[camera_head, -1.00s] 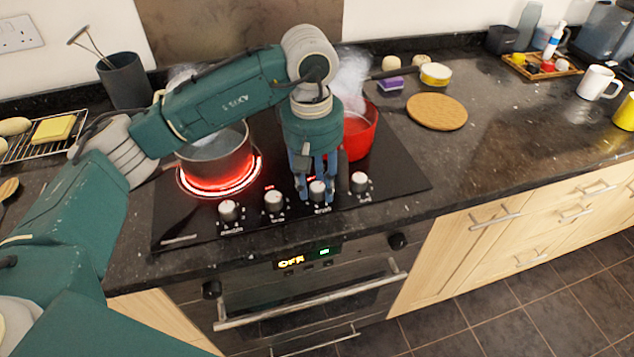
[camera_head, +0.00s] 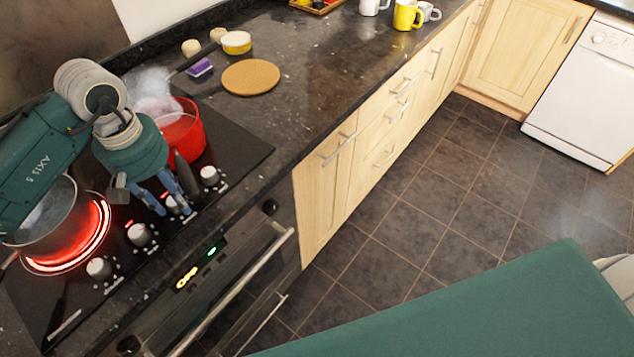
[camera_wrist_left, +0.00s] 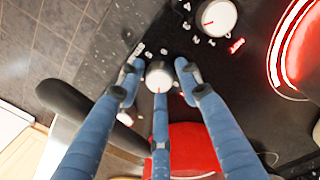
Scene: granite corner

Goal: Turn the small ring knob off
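Several round white knobs line the hob's front edge: the leftmost knob (camera_head: 98,268), the second knob (camera_head: 140,234), the third knob (camera_head: 173,205) and the rightmost knob (camera_head: 209,175). My left gripper (camera_head: 168,205) is over the third knob. In the left wrist view its blue fingers (camera_wrist_left: 160,78) stand around that knob (camera_wrist_left: 159,73), with small gaps at the sides; contact of the lower finger is unclear. The second knob (camera_wrist_left: 214,17) shows at the top with a lit red mark beside it. I cannot tell which knob is the small ring's. My right gripper is out of view.
A steaming red pot (camera_head: 186,135) stands behind the gripper, its dark handle (camera_head: 185,176) projecting beside the fingers. A steel pot (camera_head: 50,235) sits on a glowing red ring (camera_head: 98,232) at left. A cork mat (camera_head: 250,77) lies on the counter.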

